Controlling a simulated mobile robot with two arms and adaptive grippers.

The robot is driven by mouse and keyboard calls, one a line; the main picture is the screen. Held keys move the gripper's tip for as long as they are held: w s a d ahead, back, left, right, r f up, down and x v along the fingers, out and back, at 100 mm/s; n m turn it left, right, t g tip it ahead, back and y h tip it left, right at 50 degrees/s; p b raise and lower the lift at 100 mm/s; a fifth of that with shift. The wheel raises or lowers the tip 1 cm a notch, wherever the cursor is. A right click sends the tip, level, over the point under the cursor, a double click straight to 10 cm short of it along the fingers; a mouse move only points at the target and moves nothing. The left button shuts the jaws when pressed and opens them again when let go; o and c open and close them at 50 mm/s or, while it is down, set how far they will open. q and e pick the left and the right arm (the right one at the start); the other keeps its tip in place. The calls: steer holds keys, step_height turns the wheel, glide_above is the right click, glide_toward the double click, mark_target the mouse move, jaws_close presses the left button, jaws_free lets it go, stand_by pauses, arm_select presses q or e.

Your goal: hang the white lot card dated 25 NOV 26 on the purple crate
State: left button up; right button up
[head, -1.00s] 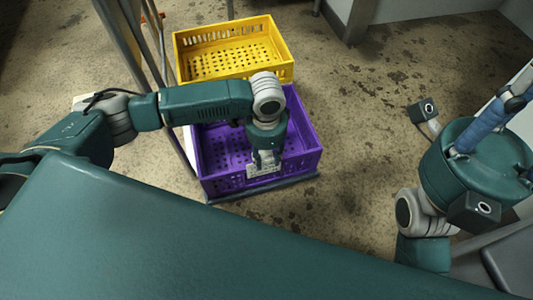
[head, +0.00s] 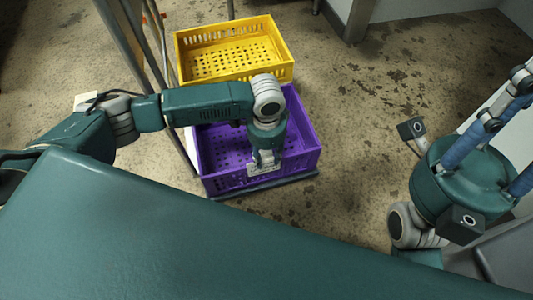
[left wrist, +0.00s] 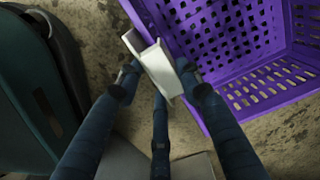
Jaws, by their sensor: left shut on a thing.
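My left gripper (head: 265,158) is over the near wall of the purple crate (head: 222,181). It is shut on a white card (head: 262,169), which lies against or just outside that wall. In the left wrist view the card (left wrist: 161,72) is between the fingertips (left wrist: 160,78), close beside the crate's rim (left wrist: 180,47). I cannot read a date on it, nor tell whether it is hooked on the rim. My right gripper (head: 510,115) is at the right edge, far from the crate; its fingertips are partly cut off.
A yellow crate (head: 285,72) stands just behind the purple one. Grey upright poles (head: 133,45) stand left of the crates. The floor (head: 365,130) to the right of the crates is clear.

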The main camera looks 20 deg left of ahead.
arm_select(q)
steer(key=shift+f, duration=0.4)
steer(key=shift+f, duration=1.2)
stand_by(0.3)
steer(key=o, duration=1)
step_height(320, 180, up, 12)
steer(key=shift+r, duration=0.1)
steer(key=shift+d, duration=0.1)
